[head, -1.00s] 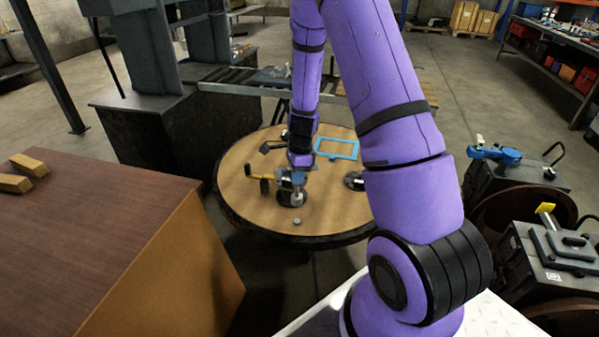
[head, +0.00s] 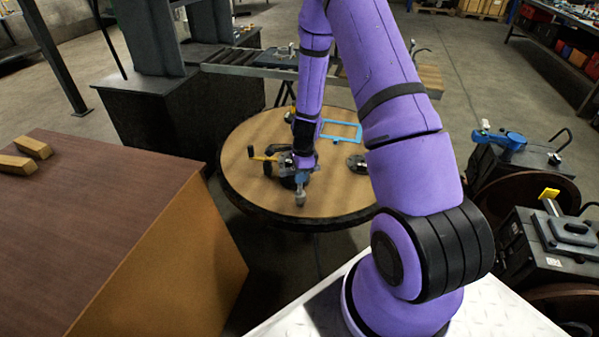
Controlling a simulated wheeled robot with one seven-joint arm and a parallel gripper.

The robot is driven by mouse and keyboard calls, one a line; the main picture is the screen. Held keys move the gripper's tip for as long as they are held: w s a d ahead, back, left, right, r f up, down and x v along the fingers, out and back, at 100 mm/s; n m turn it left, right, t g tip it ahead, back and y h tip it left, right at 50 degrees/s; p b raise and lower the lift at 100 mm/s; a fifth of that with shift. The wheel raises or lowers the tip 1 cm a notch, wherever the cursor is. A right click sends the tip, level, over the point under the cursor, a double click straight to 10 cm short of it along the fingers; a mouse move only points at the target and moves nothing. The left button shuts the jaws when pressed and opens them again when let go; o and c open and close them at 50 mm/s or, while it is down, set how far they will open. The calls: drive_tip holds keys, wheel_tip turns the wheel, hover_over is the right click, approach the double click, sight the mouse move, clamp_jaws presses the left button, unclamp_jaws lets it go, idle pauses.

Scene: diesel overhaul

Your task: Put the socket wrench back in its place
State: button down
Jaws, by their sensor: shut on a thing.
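My gripper (head: 300,180) is low over the near half of the round wooden table (head: 250,195), pointing down. It is shut on a small grey thing (head: 300,198), whose lower end shows below it near the table top. This thing is too small and too covered to tell for sure whether it is the socket wrench. A dark round part (head: 287,181) shows just behind and beside the gripper. No place clearly made for the wrench can be made out.
A blue rectangular frame (head: 341,132) and a dark round part (head: 357,164) lie on the table's right half. A brown cabinet (head: 110,200) stands at the left. Dark machines (head: 565,235) stand at the right. The table's front left is bare.

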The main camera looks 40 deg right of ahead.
drive_tip(key=shift+f, duration=0.1)
idle(0.6)
drive_tip(key=shift+f, duration=1)
drive_tip(key=shift+c, duration=1.9)
unclamp_jaws()
drive_tip(key=shift+r, duration=4.45)
